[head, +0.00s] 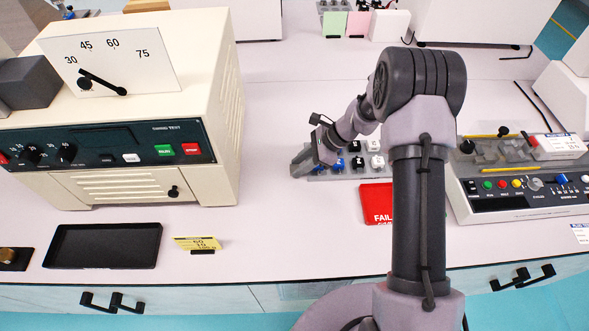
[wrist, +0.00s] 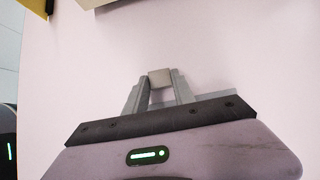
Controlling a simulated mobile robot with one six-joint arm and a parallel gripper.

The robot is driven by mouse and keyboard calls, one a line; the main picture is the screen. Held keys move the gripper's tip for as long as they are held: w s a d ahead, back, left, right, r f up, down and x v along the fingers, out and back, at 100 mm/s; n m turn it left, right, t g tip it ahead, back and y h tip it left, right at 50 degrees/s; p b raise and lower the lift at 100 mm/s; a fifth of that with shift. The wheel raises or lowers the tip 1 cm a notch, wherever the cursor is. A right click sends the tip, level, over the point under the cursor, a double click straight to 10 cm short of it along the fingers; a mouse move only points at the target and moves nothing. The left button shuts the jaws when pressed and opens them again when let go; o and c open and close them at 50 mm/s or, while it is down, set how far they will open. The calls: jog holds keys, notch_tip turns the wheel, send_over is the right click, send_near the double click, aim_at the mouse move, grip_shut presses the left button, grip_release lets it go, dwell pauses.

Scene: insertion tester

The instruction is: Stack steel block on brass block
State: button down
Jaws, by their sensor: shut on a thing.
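My gripper (wrist: 160,82) is shut on a small grey block (wrist: 160,78), which looks like the steel block, held between the fingertips in the wrist view. In the head view my gripper (head: 303,163) is over the middle of the bench, right of the cream tester; the held block cannot be made out there. A brass-coloured block (head: 8,255) sits on a black base at the far left front edge of the bench, well left of my gripper and partly cut off by the frame.
The cream tester (head: 225,110) stands between my gripper and the left side. A black tray (head: 103,246) and a yellow tag (head: 197,243) lie in front of it. A red FAIL card (head: 377,203) and a control panel (head: 525,185) are to the right. The bench front centre is clear.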

jog(key=shift+r, duration=0.15)
jog(key=shift+r, duration=0.3)
jog(key=r, duration=0.1)
jog(key=r+p, duration=0.2)
jog(key=shift+s, duration=0.25)
jog(key=s, duration=0.5)
jog(key=s+a+p, duration=0.1)
jog(key=s, duration=0.4)
jog(key=s+r, duration=0.1)
jog(key=s, duration=0.4)
jog(key=shift+s+a+p, duration=0.15)
jog(key=shift+s+p, duration=0.05)
jog(key=shift+p, duration=0.1)
jog(key=w+d+r+m+t+h, duration=0.1)
jog(key=w+d+r+m+t, duration=0.1)
jog(key=r+m, duration=0.3)
jog(key=w+d+r+m+t+h+b, duration=0.1)
jog(key=w+d+r+m+t+h, duration=0.1)
jog(key=r, duration=0.6)
jog(key=w+d+r+m+t+h, duration=0.2)
jog(key=w+d+r+m+t, duration=0.1)
jog(key=w+d+r+m, duration=0.4)
jog(key=shift+w+m+b, duration=0.15)
jog(key=shift+m+b, duration=0.15)
jog(key=shift+b, duration=0.05)
